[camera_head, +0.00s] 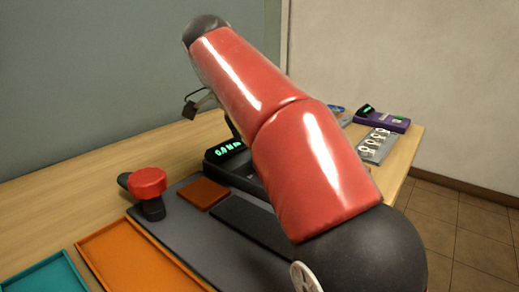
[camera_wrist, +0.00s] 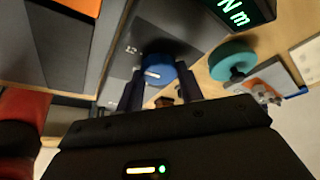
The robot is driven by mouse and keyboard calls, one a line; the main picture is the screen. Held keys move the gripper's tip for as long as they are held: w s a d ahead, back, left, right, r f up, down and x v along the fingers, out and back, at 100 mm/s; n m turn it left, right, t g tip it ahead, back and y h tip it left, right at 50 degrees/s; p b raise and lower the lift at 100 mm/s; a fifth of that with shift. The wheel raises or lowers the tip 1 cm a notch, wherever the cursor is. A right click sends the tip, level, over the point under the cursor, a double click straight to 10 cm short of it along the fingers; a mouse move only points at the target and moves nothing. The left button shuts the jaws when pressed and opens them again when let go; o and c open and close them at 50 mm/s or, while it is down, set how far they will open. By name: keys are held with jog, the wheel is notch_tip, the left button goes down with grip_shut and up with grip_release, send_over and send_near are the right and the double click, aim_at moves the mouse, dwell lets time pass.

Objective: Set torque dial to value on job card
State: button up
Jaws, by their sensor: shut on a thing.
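A blue dial (camera_wrist: 158,72) with a white pointer mark sits on a dark grey panel in the wrist view. My gripper (camera_wrist: 159,80) has one finger on each side of it and is shut on it. A printed "12" shows on the panel at the dial's upper left. A black display (camera_wrist: 240,12) with green "N m" letters is cut off at the top; its number is out of frame. In the head view the display (camera_head: 229,150) seems to read 0.0 Nm. My red arm hides the dial and gripper there. I cannot make out a job card.
An orange tray (camera_head: 135,258) and teal tray (camera_head: 45,275) lie in front. A purple device (camera_head: 382,120) sits at the far right.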

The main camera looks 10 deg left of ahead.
dwell(0.5)
jog(key=o, duration=1)
